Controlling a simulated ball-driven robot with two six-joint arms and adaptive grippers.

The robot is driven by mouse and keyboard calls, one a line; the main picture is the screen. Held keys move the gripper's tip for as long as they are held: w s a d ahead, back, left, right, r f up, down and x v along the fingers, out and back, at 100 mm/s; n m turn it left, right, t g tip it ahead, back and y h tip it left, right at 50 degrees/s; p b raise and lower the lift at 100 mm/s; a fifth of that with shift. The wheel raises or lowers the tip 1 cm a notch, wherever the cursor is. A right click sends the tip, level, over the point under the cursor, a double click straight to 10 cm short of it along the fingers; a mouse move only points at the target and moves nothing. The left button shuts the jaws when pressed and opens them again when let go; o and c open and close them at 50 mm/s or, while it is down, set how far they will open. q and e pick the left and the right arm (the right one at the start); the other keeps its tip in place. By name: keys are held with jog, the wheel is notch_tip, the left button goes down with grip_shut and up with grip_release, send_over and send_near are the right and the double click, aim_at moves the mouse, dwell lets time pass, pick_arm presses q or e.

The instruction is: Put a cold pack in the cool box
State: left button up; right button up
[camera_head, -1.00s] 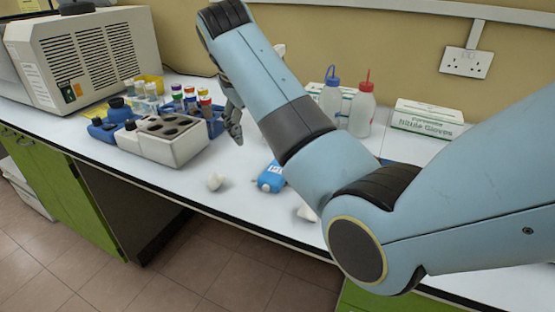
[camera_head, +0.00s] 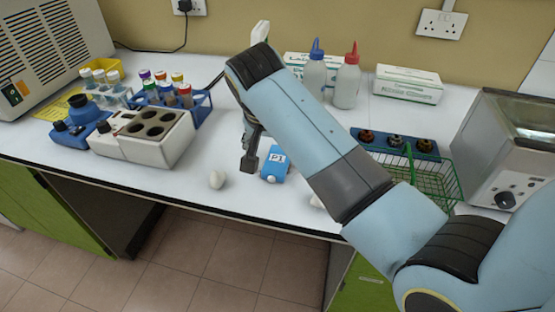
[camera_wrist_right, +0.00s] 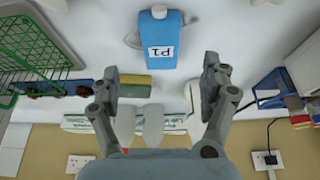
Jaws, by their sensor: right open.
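My right gripper (camera_head: 250,158) points down just left of the block in the head view. In the right wrist view its two fingers (camera_wrist_right: 160,82) are wide apart with nothing gripped, and the block is beyond the fingertips. No cool box is recognisable in view. My left gripper is not in view.
A white block heater (camera_head: 155,138) and a tube rack (camera_head: 201,106) stand further left. Wash bottles (camera_head: 346,83), a glove box (camera_head: 408,84) and a green wire basket (camera_head: 440,178) are behind or right of my arm.

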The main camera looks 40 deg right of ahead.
aim_at(277, 159)
jog(key=shift+w+d+f, duration=0.15)
jog(key=shift+w+f, duration=0.2)
jog(key=shift+f, duration=0.3)
jog(key=shift+w+f, duration=0.1)
jog(key=shift+f, duration=0.2)
jog(key=x, duration=0.4)
jog(key=shift+w+d, duration=0.1)
jog(key=shift+d, duration=0.25)
jog(key=shift+w+d+f, duration=0.1)
jog(key=shift+d+f, duration=0.05)
jog(key=shift+f, duration=0.35)
pick_arm(q)
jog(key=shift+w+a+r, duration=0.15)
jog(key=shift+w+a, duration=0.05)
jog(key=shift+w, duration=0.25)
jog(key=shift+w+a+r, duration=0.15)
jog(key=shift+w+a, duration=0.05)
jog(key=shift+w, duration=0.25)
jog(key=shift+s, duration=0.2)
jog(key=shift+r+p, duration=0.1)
jog(key=shift+p, duration=0.25)
pick_arm(e)
jog(key=shift+f, duration=0.2)
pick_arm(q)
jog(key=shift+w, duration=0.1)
pick_arm(e)
jog(key=c, duration=1.5)
